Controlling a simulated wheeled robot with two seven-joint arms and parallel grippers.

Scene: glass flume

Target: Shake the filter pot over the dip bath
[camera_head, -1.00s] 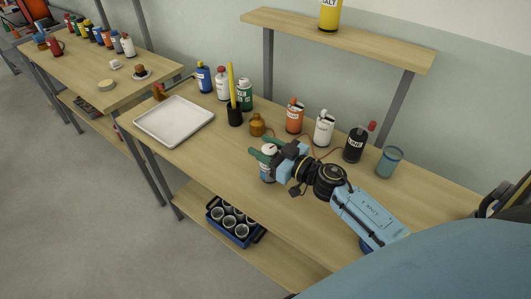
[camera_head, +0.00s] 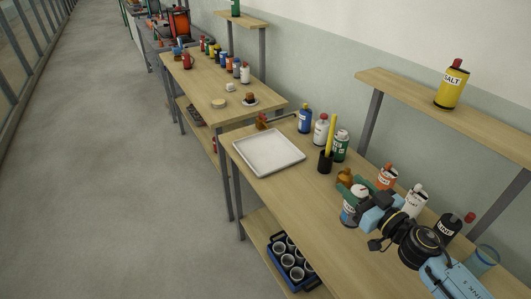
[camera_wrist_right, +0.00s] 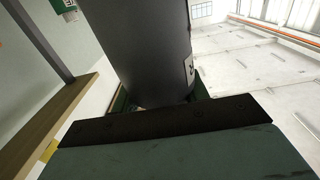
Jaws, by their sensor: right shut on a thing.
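My right gripper (camera_head: 357,193), with green fingers, is shut on a can-like pot (camera_head: 349,213) above the near half of the bench. In the head view the pot has a pale top and a label; the gripper hides part of it. In the right wrist view a dark grey cylinder with a white label (camera_wrist_right: 155,45) stands between the fingers. I take it for the filter pot, but cannot read its label. A shallow white tray (camera_head: 243,150) lies farther along the bench, clear of the pot. Nothing in view is marked as the dip bath. My left gripper is not in view.
A black cup with a yellow stick (camera_head: 326,160) and several bottles (camera_head: 305,118) line the wall side. A brown pot (camera_head: 345,176) is close behind the gripper. A raised shelf holds a yellow SALT bottle (camera_head: 452,85). A blue crate (camera_head: 290,262) sits below. Floor is clear left.

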